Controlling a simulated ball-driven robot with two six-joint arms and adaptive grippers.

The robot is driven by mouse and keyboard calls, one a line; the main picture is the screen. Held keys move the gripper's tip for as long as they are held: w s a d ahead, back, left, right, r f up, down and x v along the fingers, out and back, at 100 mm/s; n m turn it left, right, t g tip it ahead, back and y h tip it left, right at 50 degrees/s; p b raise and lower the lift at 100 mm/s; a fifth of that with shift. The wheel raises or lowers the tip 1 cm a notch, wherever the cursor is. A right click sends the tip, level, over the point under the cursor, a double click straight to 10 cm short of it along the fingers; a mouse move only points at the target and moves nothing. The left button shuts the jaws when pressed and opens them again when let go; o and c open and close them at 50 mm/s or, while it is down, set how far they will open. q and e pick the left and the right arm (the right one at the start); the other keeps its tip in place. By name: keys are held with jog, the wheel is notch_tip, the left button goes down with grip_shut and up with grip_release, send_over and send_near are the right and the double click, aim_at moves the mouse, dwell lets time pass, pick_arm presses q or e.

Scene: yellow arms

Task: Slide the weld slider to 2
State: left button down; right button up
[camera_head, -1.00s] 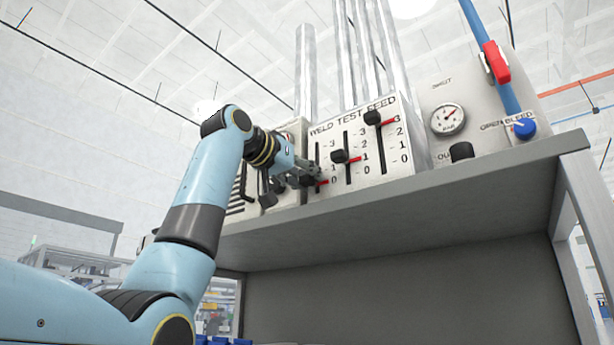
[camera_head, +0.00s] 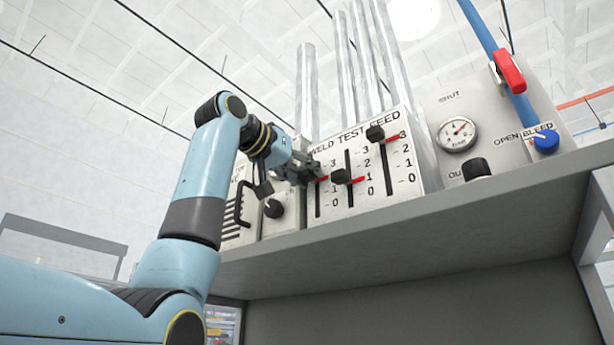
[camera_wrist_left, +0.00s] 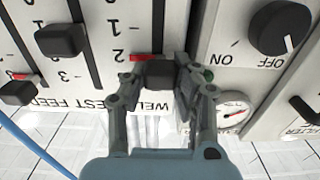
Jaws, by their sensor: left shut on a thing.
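The weld slider (camera_wrist_left: 160,74) is the leftmost of the sliders on the white panel, with a dark knob and a red pointer. My left gripper (camera_head: 308,172) covers its knob in the head view. In the left wrist view, which is upside down, my left gripper (camera_wrist_left: 158,82) is shut on the knob, with a finger on each side. The red pointer lies beside the 2 mark (camera_wrist_left: 119,56). The 3 mark of this slider is hidden behind the gripper there. My right gripper is not in view.
The test slider (camera_head: 340,177) stands close to the right, near 1, and the feed slider (camera_head: 376,133) is near 3. A rotary ON/OFF knob (camera_wrist_left: 280,29) is on the weld slider's other side. A grey shelf (camera_head: 400,215) runs below the panel.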

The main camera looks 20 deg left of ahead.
pick_arm(q)
jog(key=c, duration=1.3)
grip_release()
jog(key=v, duration=1.2)
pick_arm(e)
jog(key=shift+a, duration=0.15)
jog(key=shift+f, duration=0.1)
